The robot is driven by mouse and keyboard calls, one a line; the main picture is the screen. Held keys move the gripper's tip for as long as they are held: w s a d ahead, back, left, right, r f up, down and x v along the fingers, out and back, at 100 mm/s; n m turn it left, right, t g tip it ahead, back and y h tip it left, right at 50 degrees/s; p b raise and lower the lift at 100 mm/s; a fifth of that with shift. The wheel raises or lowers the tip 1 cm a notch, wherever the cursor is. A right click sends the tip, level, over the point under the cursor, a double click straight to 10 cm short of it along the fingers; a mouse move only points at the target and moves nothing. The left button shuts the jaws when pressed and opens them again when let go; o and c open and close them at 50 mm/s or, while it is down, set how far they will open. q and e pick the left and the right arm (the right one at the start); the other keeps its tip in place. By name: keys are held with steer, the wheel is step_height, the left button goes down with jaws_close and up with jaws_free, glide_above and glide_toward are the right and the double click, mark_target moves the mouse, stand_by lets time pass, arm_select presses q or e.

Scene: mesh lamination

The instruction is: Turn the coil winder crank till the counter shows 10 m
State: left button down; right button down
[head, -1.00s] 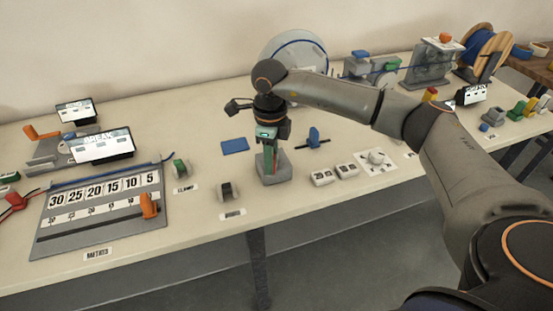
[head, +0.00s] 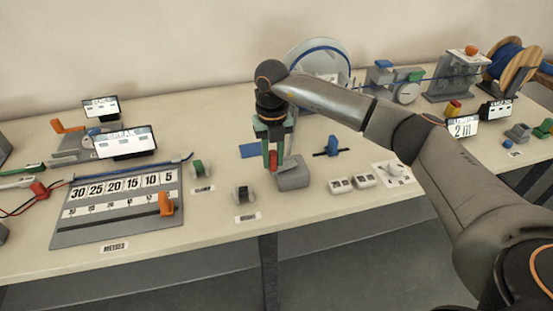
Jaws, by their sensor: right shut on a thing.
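The coil winder's pale disc (head: 318,60) with blue cable stands at the back, partly hidden by my right arm. A counter display (head: 463,128) at the right appears to read 2 m. My right gripper (head: 272,163), fingers down, is shut on a red handle (head: 273,160) beside a grey block (head: 293,174). I cannot tell whether the red handle is the winder's crank, or how it joins the block. My left gripper is not in view.
A blue cable spool (head: 507,66) and guide units stand at the back right. A metre board (head: 115,232) lies at the left, with two small displays (head: 126,142) behind it. White switch blocks (head: 352,183) lie right of the grey block. The front table strip is mostly clear.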

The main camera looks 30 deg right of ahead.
steer(key=w+m, duration=0.1)
steer(key=m, duration=0.2)
steer(key=w+d+m+p, duration=0.1)
steer(key=m, duration=0.3)
steer(key=w+d+m+p, duration=0.1)
steer(key=w+m, duration=0.1)
steer(key=m, duration=0.1)
steer(key=shift+w+d+r+m, duration=0.1)
steer(key=shift+d+r+m, duration=0.05)
steer(key=shift+m, duration=0.15)
steer(key=shift+w+d+m+p, duration=0.25)
steer(key=shift+d+m+p, duration=0.25)
steer(key=shift+m, duration=0.5)
steer(key=c, duration=0.7)
jaws_free()
step_height(320, 180, up, 12)
steer(key=shift+r+b, duration=0.2)
steer(key=shift+b, duration=0.4)
